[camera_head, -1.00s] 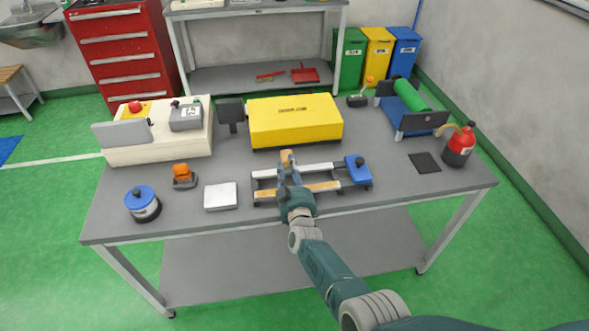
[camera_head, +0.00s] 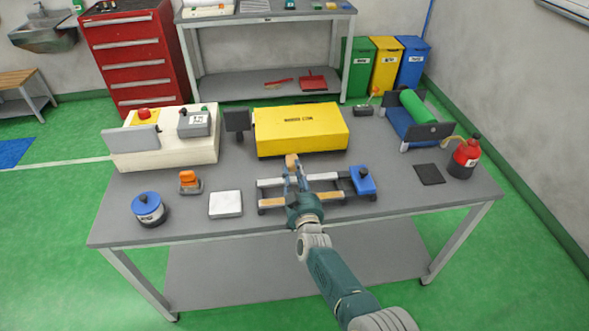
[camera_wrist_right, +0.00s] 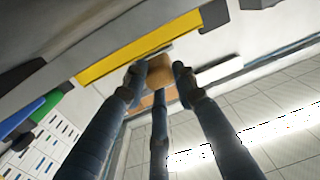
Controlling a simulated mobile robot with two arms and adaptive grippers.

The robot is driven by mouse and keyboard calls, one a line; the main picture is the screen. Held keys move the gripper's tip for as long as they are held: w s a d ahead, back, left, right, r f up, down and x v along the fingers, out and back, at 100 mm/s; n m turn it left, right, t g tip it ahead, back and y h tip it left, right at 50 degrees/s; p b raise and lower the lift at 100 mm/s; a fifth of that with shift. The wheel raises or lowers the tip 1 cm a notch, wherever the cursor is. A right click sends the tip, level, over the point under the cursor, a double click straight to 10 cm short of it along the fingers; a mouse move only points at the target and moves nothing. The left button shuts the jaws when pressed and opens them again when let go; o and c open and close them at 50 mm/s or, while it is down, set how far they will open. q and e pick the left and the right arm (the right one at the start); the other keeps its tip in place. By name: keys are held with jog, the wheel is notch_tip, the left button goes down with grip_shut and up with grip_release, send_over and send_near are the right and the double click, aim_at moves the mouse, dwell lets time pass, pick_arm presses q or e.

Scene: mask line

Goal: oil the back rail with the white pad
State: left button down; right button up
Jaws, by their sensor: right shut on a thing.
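A two-rail fixture lies at the table's front middle. Its back rail (camera_head: 324,177) is pale, and its front rail (camera_head: 344,196) has tan parts. A blue block with a dark knob (camera_head: 362,181) sits at its right end. My right gripper (camera_head: 294,172) is shut on a tan block (camera_head: 292,160), at the back rail's left half. In the wrist view the block (camera_wrist_right: 160,72) is between the fingertips. Contact with the rail cannot be told. A flat white square pad (camera_head: 225,204) lies left of the fixture. My left gripper is out of view.
A yellow box (camera_head: 300,128) stands right behind the rails. An orange-topped piece (camera_head: 190,182) and a blue-lidded round container (camera_head: 148,208) are at the left. A red bottle (camera_head: 464,158) and a dark square (camera_head: 429,174) are at the right.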

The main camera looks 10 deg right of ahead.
jog(key=shift+s+a+f, duration=0.15)
jog(key=shift+s+f, duration=0.7)
jog(key=shift+f, duration=0.1)
jog(key=shift+w+d, duration=0.2)
jog(key=shift+d, duration=2.55)
jog(key=shift+w+d+f, duration=0.1)
jog(key=shift+d, duration=1.7)
jog(key=shift+w+d+f+b, duration=0.1)
jog(key=shift+d+b, duration=0.3)
jog(key=shift+d, duration=1.25)
jog(key=shift+d+f+b, duration=0.1)
jog(key=shift+d+b, duration=0.3)
jog(key=shift+d, duration=1.25)
jog(key=shift+a+r, duration=0.1)
notch_tip(320, 180, up, 6)
jog(key=p, duration=0.5)
